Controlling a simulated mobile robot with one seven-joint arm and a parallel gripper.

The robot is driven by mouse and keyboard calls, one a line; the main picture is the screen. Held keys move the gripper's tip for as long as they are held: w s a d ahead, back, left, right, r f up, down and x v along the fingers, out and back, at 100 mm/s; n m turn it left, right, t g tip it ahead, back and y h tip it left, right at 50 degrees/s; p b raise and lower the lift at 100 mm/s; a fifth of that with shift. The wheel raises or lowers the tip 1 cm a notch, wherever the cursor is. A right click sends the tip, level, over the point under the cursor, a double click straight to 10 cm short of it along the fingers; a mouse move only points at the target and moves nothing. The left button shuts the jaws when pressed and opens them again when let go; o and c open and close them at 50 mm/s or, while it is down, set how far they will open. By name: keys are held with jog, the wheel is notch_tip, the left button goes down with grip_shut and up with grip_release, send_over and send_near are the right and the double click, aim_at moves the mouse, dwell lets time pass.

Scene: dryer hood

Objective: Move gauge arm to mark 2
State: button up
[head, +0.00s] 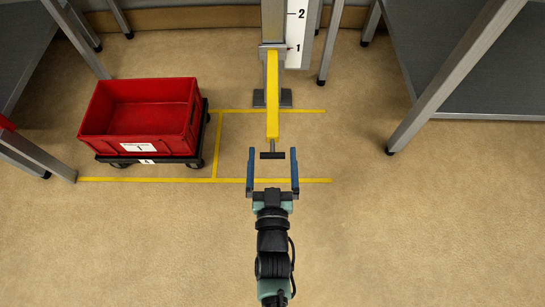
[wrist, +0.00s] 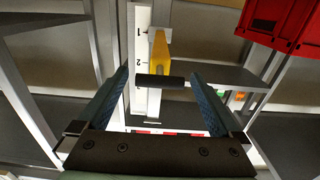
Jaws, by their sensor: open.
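The yellow gauge arm (head: 272,95) reaches toward me from a grey post and ends in a short dark crossbar handle (head: 272,155). The white scale plate (head: 298,35) stands beside the post, with 1 below 2. A small red pointer (head: 289,48) on the arm's carriage is level with mark 1. My gripper (head: 272,152) is open, one blue finger on each side of the handle, with gaps at both ends. In the wrist view the handle (wrist: 160,81) shows between the fingertips, in front of the yellow arm (wrist: 159,52). I cannot tell the exact depth between them.
A red crate (head: 140,110) sits on a dark wheeled dolly to the left. Yellow lines (head: 120,180) mark the floor. Grey metal tables stand on both sides, one leg (head: 440,90) slanting in at the right. The floor around my gripper is clear.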

jog(key=shift+w, duration=0.5)
jog(key=shift+c, duration=0.2)
grip_shut()
